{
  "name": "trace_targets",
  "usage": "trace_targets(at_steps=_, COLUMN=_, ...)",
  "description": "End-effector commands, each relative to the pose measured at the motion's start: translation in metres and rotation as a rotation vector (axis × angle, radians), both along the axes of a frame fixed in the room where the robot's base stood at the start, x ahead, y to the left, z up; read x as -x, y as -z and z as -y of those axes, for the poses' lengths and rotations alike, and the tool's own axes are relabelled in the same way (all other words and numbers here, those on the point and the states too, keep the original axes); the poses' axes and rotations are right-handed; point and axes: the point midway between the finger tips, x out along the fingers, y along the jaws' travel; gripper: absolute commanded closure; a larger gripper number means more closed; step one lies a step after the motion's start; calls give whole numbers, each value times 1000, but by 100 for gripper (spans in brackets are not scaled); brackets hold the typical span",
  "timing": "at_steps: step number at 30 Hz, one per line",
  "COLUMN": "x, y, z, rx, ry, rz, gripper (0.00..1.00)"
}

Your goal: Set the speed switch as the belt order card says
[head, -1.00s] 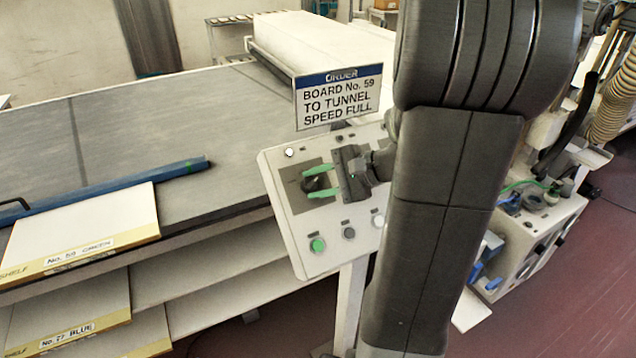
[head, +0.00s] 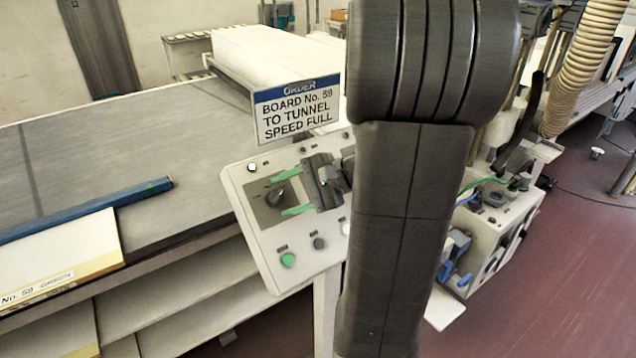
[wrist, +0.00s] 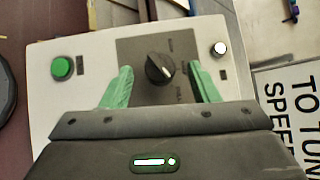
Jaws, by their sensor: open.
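The order card (head: 297,108) stands above the control panel and reads "BOARD No. 59 TO TUNNEL SPEED FULL". The speed switch (wrist: 159,69) is a black rotary knob with a white pointer mark, on a dark plate of the pale control panel (head: 262,248). It also shows in the head view (head: 277,196). My gripper (head: 287,190) is open, with its green fingers on either side of the knob. In the wrist view my gripper (wrist: 158,88) has a clear gap between each finger and the knob. The small lettering around the knob is too blurred to read.
The panel has a green button (head: 288,260), a dark button (head: 319,243) and a white one (wrist: 219,48) near the knob. A blue bar (head: 90,208) lies on the grey belt (head: 110,140).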

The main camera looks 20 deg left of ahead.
Motion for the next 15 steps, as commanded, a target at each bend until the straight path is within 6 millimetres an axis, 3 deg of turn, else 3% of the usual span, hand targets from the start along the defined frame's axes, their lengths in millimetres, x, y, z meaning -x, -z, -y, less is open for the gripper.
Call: trace_targets(at_steps=15, x=-11, y=-46, z=89, rx=0, ry=4, rz=2, gripper=45)
